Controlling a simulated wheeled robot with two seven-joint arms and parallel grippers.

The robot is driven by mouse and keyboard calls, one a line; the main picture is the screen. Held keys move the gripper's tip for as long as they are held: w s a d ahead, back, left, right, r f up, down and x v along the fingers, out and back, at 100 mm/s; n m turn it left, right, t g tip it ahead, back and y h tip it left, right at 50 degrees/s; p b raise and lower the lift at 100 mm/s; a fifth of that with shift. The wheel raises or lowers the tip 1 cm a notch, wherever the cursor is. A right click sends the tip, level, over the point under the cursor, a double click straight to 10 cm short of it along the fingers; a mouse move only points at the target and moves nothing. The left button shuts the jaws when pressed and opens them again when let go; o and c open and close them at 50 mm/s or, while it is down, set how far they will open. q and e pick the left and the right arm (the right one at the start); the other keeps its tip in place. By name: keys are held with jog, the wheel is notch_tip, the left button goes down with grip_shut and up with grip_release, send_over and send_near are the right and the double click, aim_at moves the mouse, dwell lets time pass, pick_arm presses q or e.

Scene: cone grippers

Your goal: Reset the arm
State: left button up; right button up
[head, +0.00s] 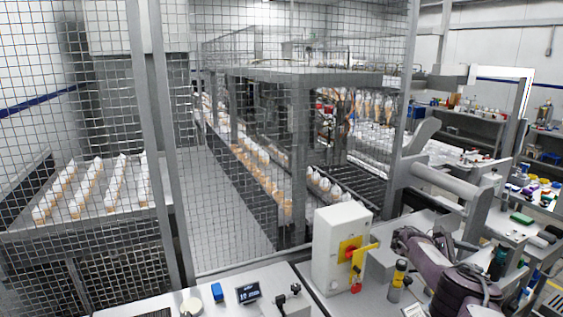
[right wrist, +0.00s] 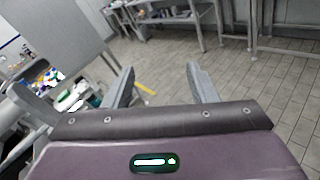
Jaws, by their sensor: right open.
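My right arm (head: 465,288), purple and dark grey, shows at the lower right of the head view, over the side of a grey work surface. In the right wrist view my right gripper (right wrist: 160,70) has its two grey fingers spread wide apart with nothing between them. Beyond the fingers are floor tiles and table legs. My left arm and gripper are not in the head view.
A white control box (head: 336,245) with a yellow and red switch stands close left of my arm. A wire mesh fence (head: 165,130) closes off rows of white-topped cones (head: 95,190). Cluttered benches (head: 460,128) stand at the right. Tiled floor (right wrist: 235,80) is open ahead of the wrist.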

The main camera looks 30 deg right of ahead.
jog(key=s+d+f+n+t, duration=0.1)
jog(key=s+f+t, duration=0.25)
jog(key=f, duration=0.75)
jog(key=s+d+f+n+t, duration=0.1)
jog(key=s+d+f+t, duration=0.3)
jog(key=f, duration=0.7)
jog(key=s+a+f+t+y, duration=0.2)
jog(key=s+a+f+t, duration=0.2)
jog(key=s+f+t, duration=0.5)
jog(key=s+a+f+m+g+y, duration=0.1)
jog(key=s+a+f+y, duration=0.1)
jog(key=a+f, duration=0.95)
jog(key=s+a+f+m+g+y, duration=0.25)
jog(key=a+f, duration=0.55)
jog(key=a, duration=0.7)
jog(key=s+a+f+y, duration=0.1)
jog(key=a+f+y, duration=0.15)
jog(key=a, duration=1.35)
jog(key=s+a+f+y, duration=0.15)
jog(key=a+f, duration=0.25)
jog(key=a, duration=1.2)
notch_tip(320, 180, down, 12)
jog(key=b, duration=1.1)
jog(key=shift+w+a+m+y, duration=0.15)
jog(key=shift+w+m+y, duration=0.2)
jog(key=shift+m, duration=0.1)
